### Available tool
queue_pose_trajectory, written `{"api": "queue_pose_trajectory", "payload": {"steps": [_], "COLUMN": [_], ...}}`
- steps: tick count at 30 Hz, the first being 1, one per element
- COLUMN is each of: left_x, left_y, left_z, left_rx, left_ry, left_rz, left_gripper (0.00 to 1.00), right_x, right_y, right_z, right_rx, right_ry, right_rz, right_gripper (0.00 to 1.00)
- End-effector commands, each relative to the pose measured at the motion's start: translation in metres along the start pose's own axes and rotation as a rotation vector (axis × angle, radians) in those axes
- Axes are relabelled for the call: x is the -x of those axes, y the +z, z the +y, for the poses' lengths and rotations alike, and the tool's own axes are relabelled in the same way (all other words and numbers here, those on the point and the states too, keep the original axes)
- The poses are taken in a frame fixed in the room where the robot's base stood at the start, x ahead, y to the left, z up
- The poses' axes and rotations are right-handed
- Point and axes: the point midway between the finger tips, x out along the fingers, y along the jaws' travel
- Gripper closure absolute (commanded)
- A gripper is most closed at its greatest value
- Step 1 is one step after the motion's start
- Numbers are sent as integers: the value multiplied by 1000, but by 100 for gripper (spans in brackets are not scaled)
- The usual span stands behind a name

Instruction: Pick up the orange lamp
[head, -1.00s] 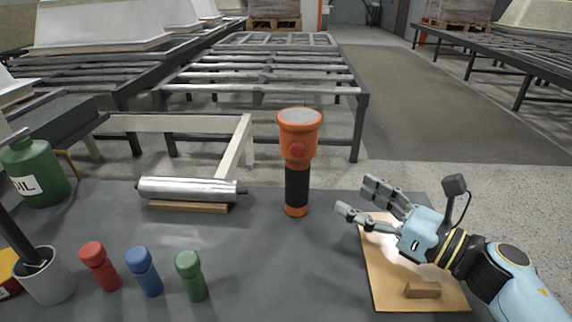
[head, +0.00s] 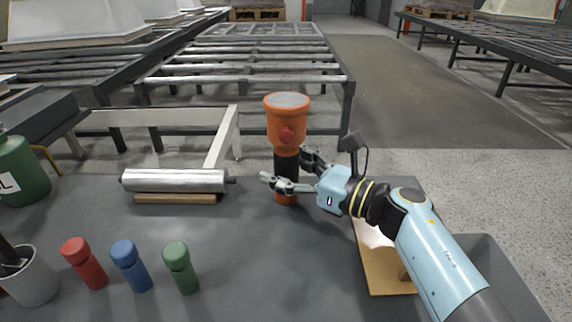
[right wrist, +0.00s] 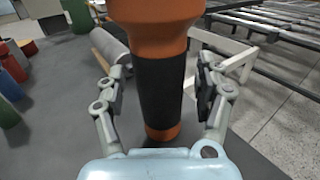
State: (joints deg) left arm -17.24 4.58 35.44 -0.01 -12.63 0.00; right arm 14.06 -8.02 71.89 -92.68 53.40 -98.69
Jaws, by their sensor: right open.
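The orange lamp (head: 287,122) stands upright on the dark table, with a wide orange head, a red button and a black grip. In the right wrist view the lamp's black grip (right wrist: 160,88) stands between my two fingers, with a gap on each side. My right gripper (head: 289,174) is open around the lower part of the lamp, one finger in front of it and one behind. It also shows in the right wrist view (right wrist: 160,95). My left gripper is not in view.
A metal roller (head: 175,181) lies left of the lamp. Red (head: 85,262), blue (head: 130,265) and green (head: 180,267) capped cylinders stand at the front left. A grey cup (head: 32,278) and a green oil container (head: 22,172) are at far left. A board (head: 385,278) lies under my right arm.

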Motion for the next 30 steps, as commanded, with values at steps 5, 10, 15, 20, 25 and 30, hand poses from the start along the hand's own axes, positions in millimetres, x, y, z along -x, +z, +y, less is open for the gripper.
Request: {"api": "queue_pose_trajectory", "payload": {"steps": [5,10,15,20,25,30], "left_x": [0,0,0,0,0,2], "left_y": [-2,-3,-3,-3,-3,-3], "left_z": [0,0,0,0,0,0], "left_rx": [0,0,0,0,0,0], "left_ry": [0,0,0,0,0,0], "left_rz": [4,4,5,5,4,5], "left_gripper": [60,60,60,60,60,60], "right_x": [0,0,0,0,0,0], "right_y": [1,0,0,0,1,4], "right_z": [0,0,0,0,0,0], "right_rx": [1,1,1,1,1,2], "right_ry": [0,0,0,0,-1,0], "right_rz": [0,0,0,0,0,-1], "right_gripper": [30,51,73,94,98,98]}}
